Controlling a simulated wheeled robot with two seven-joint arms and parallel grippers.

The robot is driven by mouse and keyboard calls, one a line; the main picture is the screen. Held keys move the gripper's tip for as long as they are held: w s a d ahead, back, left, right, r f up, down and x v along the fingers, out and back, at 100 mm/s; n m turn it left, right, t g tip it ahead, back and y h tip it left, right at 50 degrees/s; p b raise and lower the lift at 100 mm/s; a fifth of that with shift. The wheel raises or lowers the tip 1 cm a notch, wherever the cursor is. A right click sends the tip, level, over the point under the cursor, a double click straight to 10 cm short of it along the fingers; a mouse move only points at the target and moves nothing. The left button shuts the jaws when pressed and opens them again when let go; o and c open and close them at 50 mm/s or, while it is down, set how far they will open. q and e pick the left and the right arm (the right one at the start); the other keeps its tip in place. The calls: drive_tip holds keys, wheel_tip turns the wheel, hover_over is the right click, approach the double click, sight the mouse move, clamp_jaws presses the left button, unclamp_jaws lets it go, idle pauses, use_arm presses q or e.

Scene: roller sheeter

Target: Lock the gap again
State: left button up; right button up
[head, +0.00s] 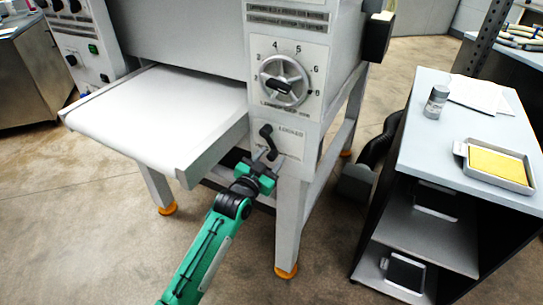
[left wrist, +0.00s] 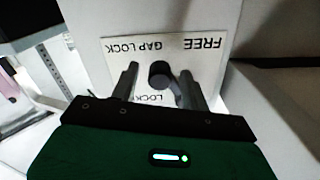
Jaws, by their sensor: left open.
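The black gap lock lever (head: 267,137) is on a white label plate on the front of the sheeter's post, below the dial. The word LOCKED stands at its upper right. In the left wrist view the plate (left wrist: 118,48) appears upside down, with FREE and GAP LOCK readable and LOCKED partly hidden. My left gripper (head: 266,160) is open at the lever's lower end. In the left wrist view the lever's round dark end (left wrist: 160,73) lies between the two fingers (left wrist: 160,85), with gaps seen on both sides. My right gripper is out of view.
The gap dial (head: 285,82) with a numbered scale sits above the lever. The white sheeter table (head: 160,115) juts out to the left. Open floor lies in front.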

use_arm(q)
drive_tip(key=shift+w+d, duration=0.3)
drive_tip(key=shift+w, duration=0.25)
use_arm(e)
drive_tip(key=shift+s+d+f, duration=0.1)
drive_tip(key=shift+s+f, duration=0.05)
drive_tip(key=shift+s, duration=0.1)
use_arm(q)
clamp_jaws()
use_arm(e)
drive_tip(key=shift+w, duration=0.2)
use_arm(q)
drive_tip(key=shift+r, duration=0.1)
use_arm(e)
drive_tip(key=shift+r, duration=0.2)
